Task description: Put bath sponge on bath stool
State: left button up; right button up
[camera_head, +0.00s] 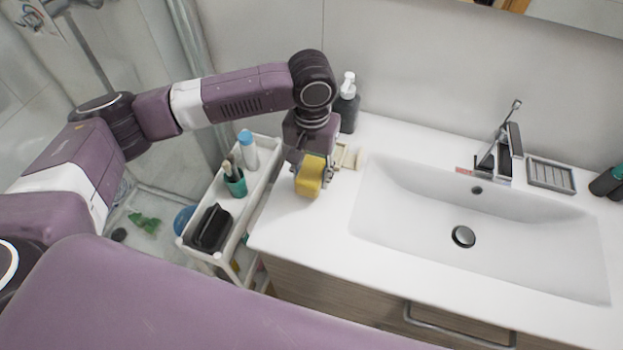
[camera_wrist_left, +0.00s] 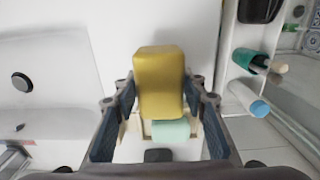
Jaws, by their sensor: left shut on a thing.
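The bath sponge is a yellow block (camera_head: 309,179), also seen large in the left wrist view (camera_wrist_left: 160,82). My left gripper (camera_head: 312,163) is shut on it, with one finger on each side. The sponge is over the left end of the white sink counter; the height of the gap below it is hard to tell. I cannot make out a bath stool in either view. My right gripper is not in view.
A cream holder (camera_head: 348,157) with a mint-green piece (camera_wrist_left: 171,130) lies close to my gripper. A dark pump bottle (camera_head: 347,108) stands behind. A white cart (camera_head: 262,185) with bottles is left of the counter (camera_head: 290,238). The sink basin (camera_head: 410,225) is right.

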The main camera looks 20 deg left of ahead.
aim_at(313, 182)
pick_arm(q)
notch_tip(313, 182, down, 3)
jog(key=shift+w+d+f, duration=0.1)
jog(key=shift+f, duration=0.1)
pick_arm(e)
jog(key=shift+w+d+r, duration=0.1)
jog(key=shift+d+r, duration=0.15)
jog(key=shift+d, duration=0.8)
pick_arm(q)
jog(key=shift+f, duration=0.1)
